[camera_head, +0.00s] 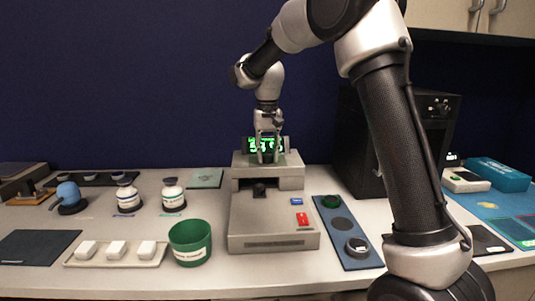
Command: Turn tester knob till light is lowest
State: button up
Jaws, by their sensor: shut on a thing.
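The tester (274,222) is a beige-grey box with a raised back part, standing in the middle of the bench. A display (280,144) with bright green digits shows at its back, partly covered by my gripper; the digits cannot be read. My gripper (265,158) points down over the raised back part, in front of the display. It is shut on the tester knob, which the fingers largely hide. A small black part (259,190) sits in the recess below. A blue key (297,201) and a red switch (303,219) are on the tester's lower deck.
A green bin (190,243) and a tray (72,262) with white blocks stand to the left, with two white bottles behind. A blue strip (333,215) with round pads lies close on the right. A black cabinet (365,140) stands behind it.

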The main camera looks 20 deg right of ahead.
aim_at(267, 155)
jog(key=shift+m, duration=0.6)
jog(key=o, duration=1.1)
notch_tip(267, 155, up, 12)
jog(key=shift+w, duration=0.1)
